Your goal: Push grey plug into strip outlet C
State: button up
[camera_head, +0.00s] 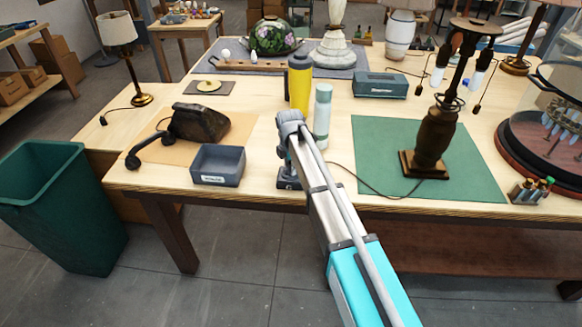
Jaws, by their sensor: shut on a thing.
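My arm reaches over the table's front edge, and its wrist bends down beside the yellow bottle. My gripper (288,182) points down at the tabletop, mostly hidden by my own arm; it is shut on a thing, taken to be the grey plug. The plug itself cannot be made out. A thin dark cord (372,187) runs from the brown wooden lamp (434,140) across the green mat toward my gripper and goes out of sight behind my arm. The power strip and outlet C cannot be made out; my arm covers that part of the table.
Close behind my wrist stand a yellow bottle (300,82) and a pale green bottle (322,115). A grey bin (218,166) and an old black telephone (200,124) are to the left. The green mat (470,178) is mostly clear. A glass dome (558,100) stands far right.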

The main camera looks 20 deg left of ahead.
jog(key=shift+f, duration=0.1)
jog(key=o, duration=1.2)
notch_tip(320, 180, up, 7)
jog(key=p, duration=0.7)
dwell(0.3)
dwell(0.5)
